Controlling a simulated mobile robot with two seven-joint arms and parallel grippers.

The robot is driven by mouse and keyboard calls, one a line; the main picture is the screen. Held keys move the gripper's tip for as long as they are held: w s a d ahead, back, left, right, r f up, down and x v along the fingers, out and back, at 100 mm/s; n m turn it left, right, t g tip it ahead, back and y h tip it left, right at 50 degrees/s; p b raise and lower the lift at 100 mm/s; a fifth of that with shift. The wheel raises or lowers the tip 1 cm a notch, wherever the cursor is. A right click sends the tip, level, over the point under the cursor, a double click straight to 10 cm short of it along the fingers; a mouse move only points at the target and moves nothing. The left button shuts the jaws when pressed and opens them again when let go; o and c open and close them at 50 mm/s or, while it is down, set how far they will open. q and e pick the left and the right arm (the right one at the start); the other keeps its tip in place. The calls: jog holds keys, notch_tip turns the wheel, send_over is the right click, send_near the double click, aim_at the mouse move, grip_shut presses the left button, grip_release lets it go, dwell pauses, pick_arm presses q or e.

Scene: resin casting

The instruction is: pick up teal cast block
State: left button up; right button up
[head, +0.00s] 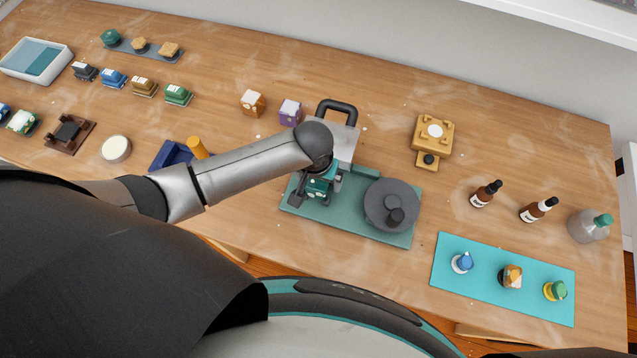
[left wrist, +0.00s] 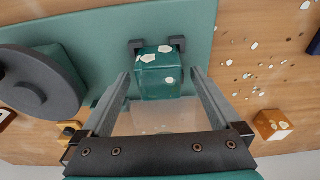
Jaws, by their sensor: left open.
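The teal cast block (left wrist: 158,74), with white flecks, shows in the left wrist view, sitting upright against two small dark posts on a green base plate (left wrist: 200,22). My left gripper (left wrist: 160,70) is open, one finger on each side of the block with a gap showing. I cannot tell how far down the fingers reach beside it. In the head view the left gripper (head: 317,188) is over the left part of the green base plate (head: 345,222), and my arm and hand mostly hide the block. My right gripper is not in view.
A dark round disc (head: 385,200) stands on the plate's right side. An orange block (head: 252,103) and a purple block (head: 290,111) are behind and left. A blue holder (head: 170,155) lies under my left forearm. Bottles (head: 485,194) and a turquoise mat (head: 490,288) are on the right.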

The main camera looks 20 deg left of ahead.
pick_arm(q)
grip_shut()
dwell(0.8)
